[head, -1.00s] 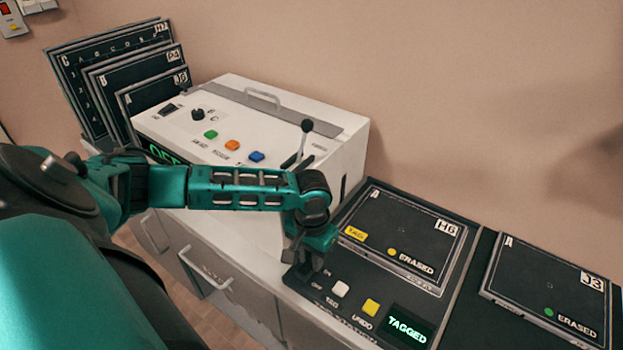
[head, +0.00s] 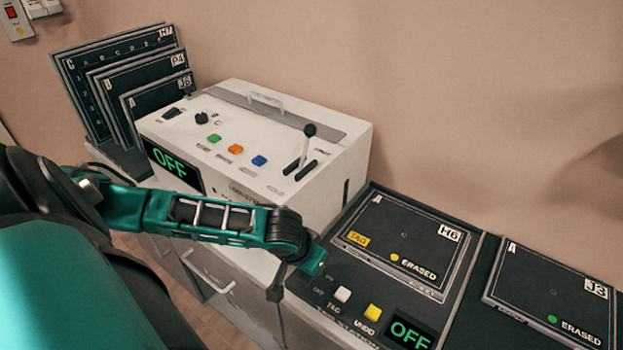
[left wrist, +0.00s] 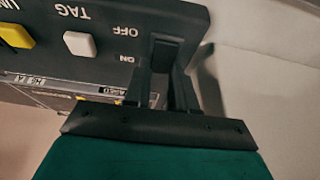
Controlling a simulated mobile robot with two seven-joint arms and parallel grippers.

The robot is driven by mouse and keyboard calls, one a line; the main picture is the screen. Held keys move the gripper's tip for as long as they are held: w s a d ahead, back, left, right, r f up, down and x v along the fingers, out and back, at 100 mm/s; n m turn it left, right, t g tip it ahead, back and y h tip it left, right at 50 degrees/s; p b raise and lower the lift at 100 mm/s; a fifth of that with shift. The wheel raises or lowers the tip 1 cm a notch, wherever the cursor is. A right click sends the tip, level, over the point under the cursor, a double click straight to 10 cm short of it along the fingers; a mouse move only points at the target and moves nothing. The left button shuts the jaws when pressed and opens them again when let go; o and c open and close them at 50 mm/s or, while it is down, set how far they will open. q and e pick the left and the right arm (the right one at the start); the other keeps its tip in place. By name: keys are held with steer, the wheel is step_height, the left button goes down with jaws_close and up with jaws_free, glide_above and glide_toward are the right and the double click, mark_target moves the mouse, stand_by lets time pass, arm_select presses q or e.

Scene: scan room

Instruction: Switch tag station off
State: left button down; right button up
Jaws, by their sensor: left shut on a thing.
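The tag station (head: 330,305) is a dark panel on the counter with a white TAG button (head: 342,294), a yellow UNDO button (head: 372,312) and a display (head: 410,332) reading OFF in green. A dark plate labelled H6 (head: 412,238), with a yellow TAG label and ERASED text, lies on it. My left gripper (head: 277,284) is at the panel's left end, partly hidden by my arm. In the left wrist view, my fingers (left wrist: 166,78) are shut on the dark switch (left wrist: 166,48) beside the ON and OFF marks. The switch's exact position is unclear. My right gripper is out of view.
A white machine (head: 270,150) with coloured buttons, a lever and an OFF display stands behind my arm. Several dark plates (head: 110,75) lean in a rack at its left. Another plate, J3 (head: 555,300), lies at right. Drawers with handles are below.

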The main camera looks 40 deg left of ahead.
arm_select(q)
steer(key=c, duration=0.9)
jaws_free()
steer(key=shift+r, duration=0.1)
steer(key=v, duration=1.2)
steer(key=shift+s+r, duration=0.15)
steer(key=shift+r, duration=0.25)
steer(key=shift+s, duration=0.1)
